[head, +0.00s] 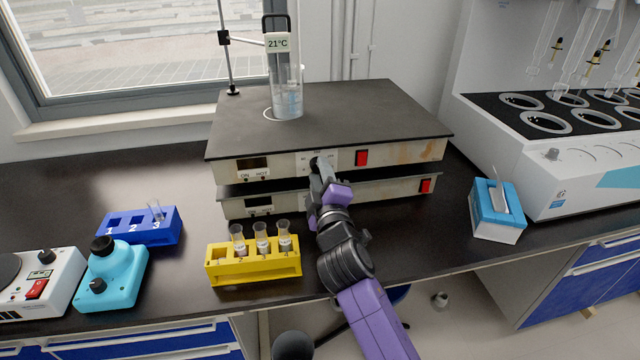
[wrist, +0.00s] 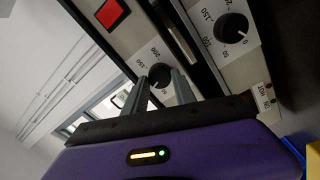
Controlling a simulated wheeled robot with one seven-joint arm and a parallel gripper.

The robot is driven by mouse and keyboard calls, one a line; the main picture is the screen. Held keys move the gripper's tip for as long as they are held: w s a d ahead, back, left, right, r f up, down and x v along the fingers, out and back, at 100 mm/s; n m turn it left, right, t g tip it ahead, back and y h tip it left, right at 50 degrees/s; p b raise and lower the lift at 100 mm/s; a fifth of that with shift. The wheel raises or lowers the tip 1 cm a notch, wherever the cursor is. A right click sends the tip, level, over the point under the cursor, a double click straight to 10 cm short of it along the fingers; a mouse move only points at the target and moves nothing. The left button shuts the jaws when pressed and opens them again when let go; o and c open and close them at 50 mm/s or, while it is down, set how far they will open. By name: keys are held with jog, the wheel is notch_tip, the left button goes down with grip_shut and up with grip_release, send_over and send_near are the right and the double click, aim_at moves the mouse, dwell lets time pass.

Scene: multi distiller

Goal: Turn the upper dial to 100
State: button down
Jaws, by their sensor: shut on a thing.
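The upper dial is a black knob on the front of the upper hotplate (head: 395,155). In the wrist view the upper dial (wrist: 160,73) sits between the two fingertips of my gripper (wrist: 162,80), which is shut on it. Its scale shows 150 and 200; the lower numbers are hidden by the fingers, and I cannot tell its exact setting. In the head view my gripper (head: 318,166) reaches the upper panel and covers most of the dial. The lower dial (wrist: 231,27) is clear of the fingers, with its white mark near 0.
A cylinder (head: 287,100) stands on the upper hotplate beside a stand rod. Below my arm's left side are a yellow rack (head: 255,268) with several tubes and a blue rack (head: 140,228). A tissue box (head: 497,215) stands to the right. Red switches (head: 362,158) flank the dials.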

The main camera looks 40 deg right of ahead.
jog(key=shift+f+m+b, duration=0.15)
jog(key=shift+m+b, duration=1.1)
jog(key=shift+m, duration=0.55)
jog(key=c, duration=1)
grip_release()
jog(key=shift+s, duration=0.1)
jog(key=b+v, duration=0.1)
jog(key=v, duration=0.6)
jog(key=shift+s+a, duration=0.2)
jog(key=shift+a, duration=0.05)
